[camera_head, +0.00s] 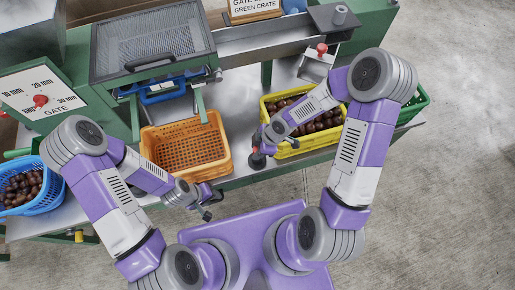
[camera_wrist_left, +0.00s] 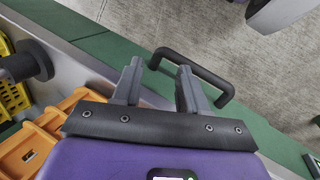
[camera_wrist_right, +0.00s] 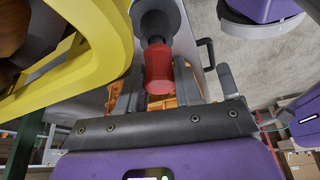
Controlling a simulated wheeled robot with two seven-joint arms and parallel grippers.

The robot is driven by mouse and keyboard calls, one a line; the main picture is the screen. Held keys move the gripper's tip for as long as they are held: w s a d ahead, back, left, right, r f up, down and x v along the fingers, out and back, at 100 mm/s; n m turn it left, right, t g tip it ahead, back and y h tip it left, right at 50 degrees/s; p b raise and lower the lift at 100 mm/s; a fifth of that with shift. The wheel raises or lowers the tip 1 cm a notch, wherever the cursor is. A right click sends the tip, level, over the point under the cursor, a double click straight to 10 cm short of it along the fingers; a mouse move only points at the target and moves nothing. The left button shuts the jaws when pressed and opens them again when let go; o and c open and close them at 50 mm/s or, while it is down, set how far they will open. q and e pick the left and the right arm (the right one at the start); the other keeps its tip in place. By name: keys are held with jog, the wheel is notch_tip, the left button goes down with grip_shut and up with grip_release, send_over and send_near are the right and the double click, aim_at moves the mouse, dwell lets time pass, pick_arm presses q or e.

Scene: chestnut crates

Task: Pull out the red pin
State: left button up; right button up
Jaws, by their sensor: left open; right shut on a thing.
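The red pin (camera_wrist_right: 158,70) is a red cylinder with a dark round end. In the right wrist view it lies between the fingers of my right gripper (camera_wrist_right: 157,88), which is shut on it. In the head view my right gripper (camera_head: 262,148) is at the near left corner of the yellow crate (camera_head: 262,112), by the bench's front edge. Whether the pin is still seated in anything is hidden. My left gripper (camera_head: 207,205) is open and empty. In the left wrist view its fingers (camera_wrist_left: 158,85) point at a black bar handle (camera_wrist_left: 205,68) at the green bench edge.
A blue crate (camera_head: 48,198) of chestnuts is at the left, a green crate (camera_head: 415,103) at the right. A red knob (camera_head: 321,48) sits on the chute behind, another (camera_head: 40,100) on the gate scale. Floor at right is clear.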

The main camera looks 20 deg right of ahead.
jog(key=shift+f+b, duration=0.75)
jog(key=shift+f, duration=0.15)
jog(key=o, duration=1.2)
jog(key=shift+c, duration=0.2)
jog(key=p+v, duration=0.4)
jog(key=v, duration=0.3)
jog(key=shift+r+p, duration=0.25)
jog(key=shift+p, duration=0.15)
jog(key=shift+s+d, duration=0.1)
